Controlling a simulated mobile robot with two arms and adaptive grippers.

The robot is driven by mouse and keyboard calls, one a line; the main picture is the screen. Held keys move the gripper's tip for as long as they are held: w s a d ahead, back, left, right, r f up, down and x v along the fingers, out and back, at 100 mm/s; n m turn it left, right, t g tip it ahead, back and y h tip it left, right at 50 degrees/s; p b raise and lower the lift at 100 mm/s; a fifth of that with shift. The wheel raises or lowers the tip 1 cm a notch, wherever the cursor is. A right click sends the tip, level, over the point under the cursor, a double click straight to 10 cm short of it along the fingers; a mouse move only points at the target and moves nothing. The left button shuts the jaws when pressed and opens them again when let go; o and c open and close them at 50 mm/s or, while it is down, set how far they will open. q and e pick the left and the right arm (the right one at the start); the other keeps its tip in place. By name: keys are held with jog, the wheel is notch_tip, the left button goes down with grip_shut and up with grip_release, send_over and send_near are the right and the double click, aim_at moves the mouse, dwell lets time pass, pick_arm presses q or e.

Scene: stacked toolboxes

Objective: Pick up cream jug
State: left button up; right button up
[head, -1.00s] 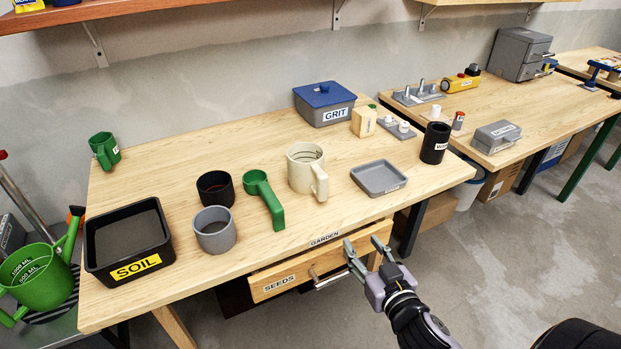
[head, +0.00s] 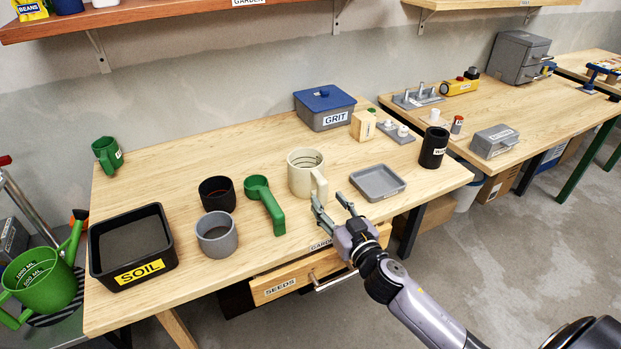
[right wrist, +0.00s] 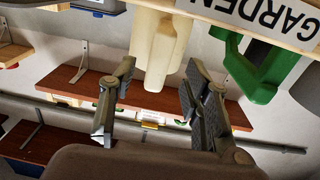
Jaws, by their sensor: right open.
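The cream jug (head: 304,171) stands upright near the front edge of the workbench. Its handle faces the front right. My right gripper (head: 330,201) is open and empty at the bench's front edge, just in front of the handle. In the right wrist view, which is turned upside down, the jug (right wrist: 148,35) and its handle show ahead, between the lines of the two spread fingers (right wrist: 158,76). I cannot tell from the pictures that any finger touches the jug. My left gripper is not in view.
A green scoop (head: 264,205) lies left of the jug, beside a grey pot (head: 217,238) and a black pot (head: 217,194). A shallow grey tray (head: 378,182) sits close on its right. The drawer (head: 287,283) below stands partly open. Bench room behind the jug is clear.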

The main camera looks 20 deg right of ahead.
aim_at(324, 195)
jog(key=w, duration=0.3)
jog(key=w+p, duration=0.1)
jog(key=shift+w+r, duration=0.25)
jog(key=shift+w, duration=0.15)
jog(key=shift+w+f, duration=0.1)
jog(key=shift+w, duration=0.35)
jog(key=shift+s, duration=0.1)
grip_shut()
